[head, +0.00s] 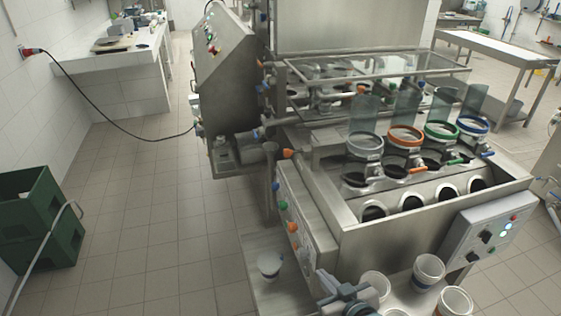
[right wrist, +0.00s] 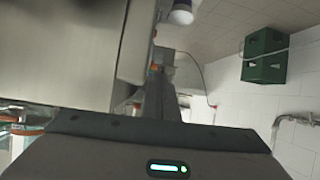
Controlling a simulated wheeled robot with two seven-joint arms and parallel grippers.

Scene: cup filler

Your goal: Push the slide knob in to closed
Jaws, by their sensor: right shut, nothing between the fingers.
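The filler machine (head: 345,243) is a steel unit with four tubes ringed in white, orange, green and blue. Slide handles show below the tubes, including an orange one (head: 396,171) and a green one (head: 457,161). Coloured knobs, including a blue (head: 276,186), a green (head: 283,205) and an orange one (head: 293,227), sit on its left side panel. I cannot tell which is the slide knob. My right gripper (head: 326,282) is shut and empty at the machine's lower front left corner. In the right wrist view its fingers (right wrist: 158,80) point away beside steel. My left gripper is not in view.
White cups, including one at the front (head: 428,270) and one on the left ledge (head: 269,264), stand around the machine's base. A control box (head: 487,236) is on the front right. Green crates (head: 40,220) stand far left. The floor between is clear.

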